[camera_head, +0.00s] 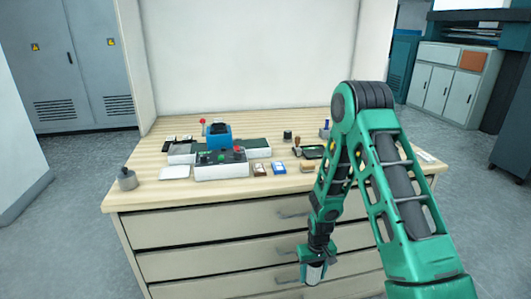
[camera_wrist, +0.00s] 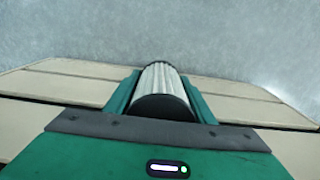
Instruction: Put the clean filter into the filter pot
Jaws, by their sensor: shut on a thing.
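My gripper (camera_head: 313,262) is shut on a white pleated filter (camera_head: 314,274) and holds it in front of the drawers, below the worktop level. In the wrist view the filter (camera_wrist: 161,79) lies between the two green fingers, with its black end cap (camera_wrist: 160,107) towards the camera. A small grey round pot (camera_head: 127,182) with a dark knob-like top stands at the left front corner of the worktop. It looks like the filter pot, but I cannot tell for certain. My gripper is well to its right and lower. The inside of the pot is not visible.
The wooden worktop (camera_head: 150,199) sits on a drawer cabinet with handles. A control box with buttons (camera_head: 221,165), a blue device (camera_head: 217,135), and several small boxes and tools stand mid-table. A pale flat block (camera_head: 174,172) lies right of the pot. The front left strip is clear.

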